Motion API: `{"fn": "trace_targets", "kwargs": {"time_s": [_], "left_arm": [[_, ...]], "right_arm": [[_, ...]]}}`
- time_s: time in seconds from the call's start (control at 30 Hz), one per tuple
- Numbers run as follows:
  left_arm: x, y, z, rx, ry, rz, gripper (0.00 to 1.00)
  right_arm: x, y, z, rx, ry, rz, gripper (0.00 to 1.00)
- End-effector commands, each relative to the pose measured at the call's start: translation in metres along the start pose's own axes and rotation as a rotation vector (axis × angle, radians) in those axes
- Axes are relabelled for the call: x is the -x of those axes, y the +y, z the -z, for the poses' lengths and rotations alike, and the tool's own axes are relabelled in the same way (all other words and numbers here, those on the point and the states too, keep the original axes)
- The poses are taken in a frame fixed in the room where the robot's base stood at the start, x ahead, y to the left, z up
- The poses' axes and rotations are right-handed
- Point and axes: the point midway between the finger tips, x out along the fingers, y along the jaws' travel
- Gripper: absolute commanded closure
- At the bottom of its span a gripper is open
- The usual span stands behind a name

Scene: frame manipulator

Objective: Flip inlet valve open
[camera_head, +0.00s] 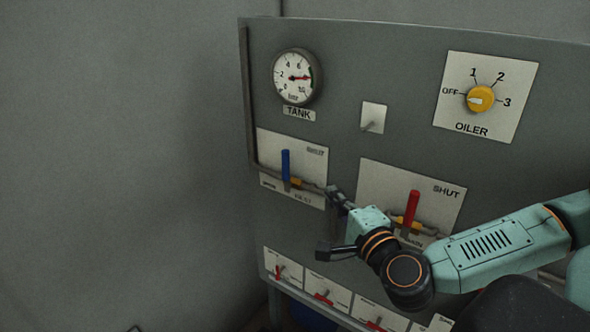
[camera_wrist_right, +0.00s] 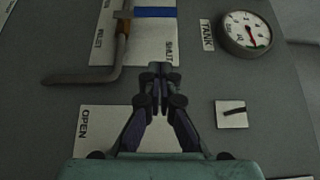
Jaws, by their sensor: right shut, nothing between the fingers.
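The inlet valve has a blue lever (camera_head: 286,165) on a white plate (camera_head: 313,165) at the left of the grey panel. The lever stands upright, crosswise to its pipe. SHUT is printed at the plate's upper right; small print at the lower left is hard to read. My right gripper (camera_head: 333,192) is shut and empty, just right of the inlet plate and lower than the lever's top. Its closed fingertips (camera_wrist_right: 158,70) show in the wrist view, apart from the lever.
A red-levered valve (camera_head: 412,208) sits to the right, its plate partly hidden by my right arm. Above are the tank gauge (camera_head: 297,77), a small toggle switch (camera_head: 372,118) and the yellow oiler knob (camera_head: 481,99). Red-marked switches (camera_head: 325,298) line the bottom. Left of the panel is bare wall.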

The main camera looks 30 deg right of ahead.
Motion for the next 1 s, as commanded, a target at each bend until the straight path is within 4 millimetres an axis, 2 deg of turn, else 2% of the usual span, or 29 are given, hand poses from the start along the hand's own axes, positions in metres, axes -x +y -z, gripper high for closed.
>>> {"fn": "trace_targets", "kwargs": {"time_s": [0.17, 0.57, 1.0], "left_arm": [[-0.010, 0.000, 0.000, 0.000, 0.000, 0.000, 0.19], [-0.034, 0.000, 0.000, 0.000, 0.000, 0.000, 0.19], [-0.044, 0.000, 0.000, 0.000, 0.000, 0.000, 0.19]], "right_arm": [[-0.012, 0.004, -0.001, 0.008, -0.004, -0.003, 1.00], [-0.054, 0.004, -0.004, 0.011, -0.005, -0.001, 1.00], [-0.100, 0.002, -0.004, 0.011, -0.007, -0.002, 1.00]]}}
